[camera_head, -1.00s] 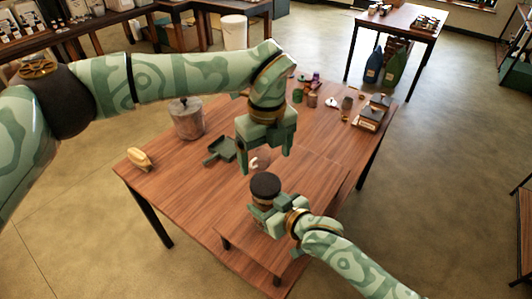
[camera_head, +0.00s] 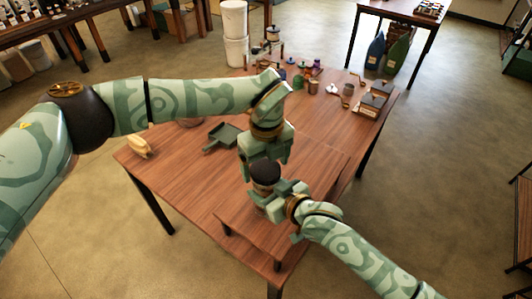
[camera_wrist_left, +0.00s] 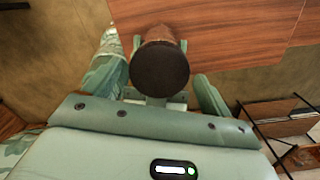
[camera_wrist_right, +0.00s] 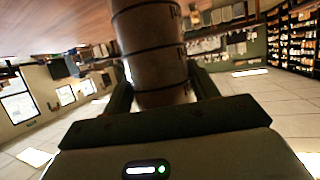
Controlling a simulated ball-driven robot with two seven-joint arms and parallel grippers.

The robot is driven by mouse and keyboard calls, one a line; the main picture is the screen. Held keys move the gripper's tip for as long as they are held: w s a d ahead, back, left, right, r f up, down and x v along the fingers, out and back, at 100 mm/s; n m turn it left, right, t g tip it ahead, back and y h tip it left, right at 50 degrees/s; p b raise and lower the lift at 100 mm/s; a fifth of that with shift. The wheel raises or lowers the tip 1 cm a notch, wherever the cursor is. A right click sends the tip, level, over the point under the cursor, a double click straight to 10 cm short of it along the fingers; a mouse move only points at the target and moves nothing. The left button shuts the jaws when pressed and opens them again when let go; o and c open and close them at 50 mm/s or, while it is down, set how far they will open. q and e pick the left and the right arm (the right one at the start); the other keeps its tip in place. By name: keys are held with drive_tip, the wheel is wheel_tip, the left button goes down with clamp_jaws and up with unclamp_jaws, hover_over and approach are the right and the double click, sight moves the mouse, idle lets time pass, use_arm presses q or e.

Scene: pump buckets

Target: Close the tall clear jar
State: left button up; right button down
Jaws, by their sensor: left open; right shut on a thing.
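The jar (camera_wrist_right: 155,55) has dark bands and looks brown in the right wrist view. Its round black lid (camera_head: 265,172) is on top, and the lid faces the camera in the left wrist view (camera_wrist_left: 160,70). I cannot tell how tightly it sits. My right gripper (camera_head: 274,194) is shut on the jar's body and holds it above the table's front part. My left gripper (camera_head: 262,160) is open just over the jar, pointing down. In the left wrist view its fingers are on either side of the lid, with gaps visible.
The wooden table (camera_head: 180,180) has a raised wooden stand (camera_head: 285,240) at its front. A grey-green scoop (camera_head: 225,134) and a yellow object (camera_head: 138,145) lie at the left. Small containers (camera_head: 313,86) and dark-topped boxes (camera_head: 374,102) stand at the back. The table's left front is clear.

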use_arm(q)
drive_tip(key=shift+f, duration=0.2)
drive_tip(key=shift+c, duration=0.3)
drive_tip(key=c, duration=0.9)
drive_tip(key=m, duration=0.5)
drive_tip(key=shift+r, duration=0.1)
drive_tip(key=shift+c, duration=0.2)
drive_tip(key=m, duration=0.4)
drive_tip(key=shift+m, duration=0.4)
drive_tip(key=o, duration=1.1)
